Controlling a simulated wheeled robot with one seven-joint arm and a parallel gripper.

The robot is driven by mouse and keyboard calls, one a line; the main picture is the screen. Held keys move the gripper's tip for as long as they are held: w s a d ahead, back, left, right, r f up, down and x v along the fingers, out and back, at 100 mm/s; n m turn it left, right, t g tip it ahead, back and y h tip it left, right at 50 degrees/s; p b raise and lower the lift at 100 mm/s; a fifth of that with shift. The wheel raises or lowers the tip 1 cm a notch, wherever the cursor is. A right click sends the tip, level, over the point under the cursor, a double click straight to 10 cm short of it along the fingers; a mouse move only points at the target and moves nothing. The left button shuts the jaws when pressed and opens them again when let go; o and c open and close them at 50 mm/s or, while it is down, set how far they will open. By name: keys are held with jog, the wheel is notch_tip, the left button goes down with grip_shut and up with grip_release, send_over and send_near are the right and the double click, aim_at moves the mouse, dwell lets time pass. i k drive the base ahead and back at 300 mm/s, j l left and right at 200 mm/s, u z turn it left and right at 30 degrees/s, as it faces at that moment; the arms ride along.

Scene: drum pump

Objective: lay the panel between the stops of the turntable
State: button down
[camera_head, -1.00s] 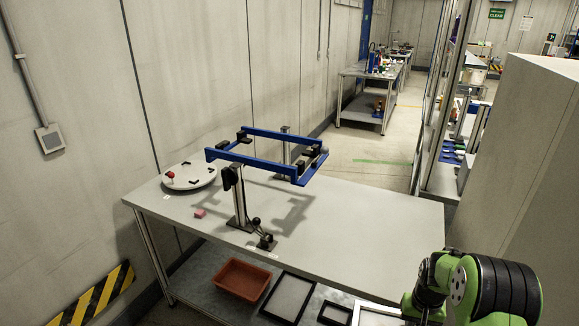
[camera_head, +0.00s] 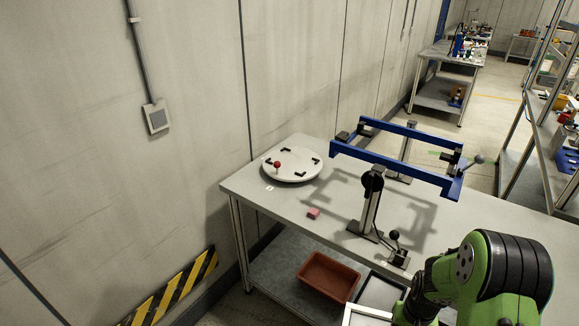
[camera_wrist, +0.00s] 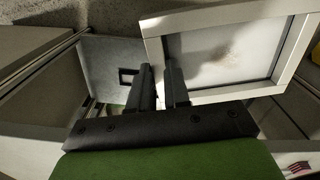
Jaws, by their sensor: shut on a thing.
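The turntable (camera_head: 283,176) is a round white disc at the far left of the workbench, with several black corner stops and a red knob on top. Nothing lies between the stops. My gripper (camera_wrist: 164,82) is shut on the edge of a pale-framed rectangular panel (camera_wrist: 220,14), which reaches to the right in the wrist view. A white edge of the panel (camera_head: 365,316) shows at the bottom of the head view, in front of the bench and well apart from the turntable. My gripper is out of sight in the head view.
A blue frame stand (camera_head: 400,165) rises beside the turntable, with a lever (camera_head: 394,236) at its foot. A small pink block (camera_head: 313,213) lies on the workbench (camera_head: 450,240). A red-brown bin (camera_head: 327,276) sits on the lower shelf. A wall stands behind.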

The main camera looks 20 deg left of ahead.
aim_at(292, 162)
jog(key=i+j, duration=0.1)
jog(key=j, duration=0.35)
jog(key=i+j+u, duration=0.1)
jog(key=j, duration=0.35)
jog(key=i+j, duration=0.15)
jog(key=j, duration=0.25)
jog(key=i+j+u, duration=0.1)
jog(key=j, duration=0.35)
jog(key=i+j, duration=0.15)
jog(key=j, duration=0.25)
